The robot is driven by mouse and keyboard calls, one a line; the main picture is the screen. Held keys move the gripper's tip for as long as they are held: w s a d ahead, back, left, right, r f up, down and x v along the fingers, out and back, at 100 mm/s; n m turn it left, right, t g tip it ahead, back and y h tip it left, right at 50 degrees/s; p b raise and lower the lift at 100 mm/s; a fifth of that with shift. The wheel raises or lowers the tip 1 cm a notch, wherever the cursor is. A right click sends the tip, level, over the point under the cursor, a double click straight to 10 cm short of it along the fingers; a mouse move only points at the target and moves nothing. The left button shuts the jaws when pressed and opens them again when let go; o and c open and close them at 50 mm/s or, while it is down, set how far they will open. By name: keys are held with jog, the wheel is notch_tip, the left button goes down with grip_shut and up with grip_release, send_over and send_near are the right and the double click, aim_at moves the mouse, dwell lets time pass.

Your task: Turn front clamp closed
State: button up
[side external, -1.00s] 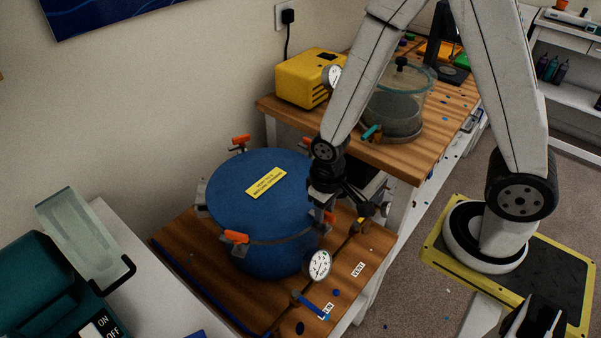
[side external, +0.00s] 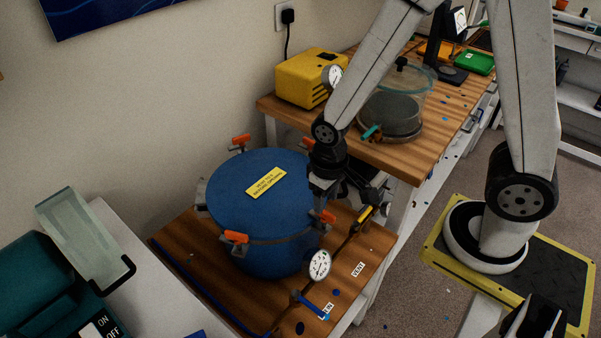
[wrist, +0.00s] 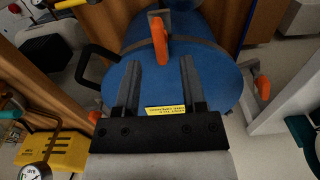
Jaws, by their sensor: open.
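The blue pressure pot (side external: 258,200) stands on the wooden bench with a yellow label (side external: 265,182) on its lid. Several orange-handled clamps sit around its rim. The clamp with an orange handle (side external: 325,216) on the pot's right side is nearest my gripper (side external: 348,195). In the wrist view my gripper (wrist: 161,64) is open, with its two fingers apart over the blue lid. An orange clamp handle (wrist: 160,42) lies just ahead, roughly centred between the fingertips, pointing along them. Nothing is held. I cannot tell whether the fingers touch the handle.
A pressure gauge (side external: 319,263) and a yellow valve handle (side external: 365,215) stand close to the pot's right side. Another orange clamp handle (side external: 236,237) is at its near left. A yellow pump (side external: 308,80) and a clear chamber (side external: 395,100) stand on the bench behind.

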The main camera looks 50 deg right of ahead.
aim_at(325, 211)
jog(key=shift+r, duration=2.15)
jog(key=shift+d, duration=0.1)
jog(key=d+t, duration=0.1)
jog(key=d+r, duration=0.1)
jog(key=d, duration=0.1)
jog(key=d+r+t, duration=0.1)
jog(key=shift+s+d+r+t, duration=0.1)
jog(key=shift+d+t, duration=0.2)
jog(key=shift+d, duration=0.1)
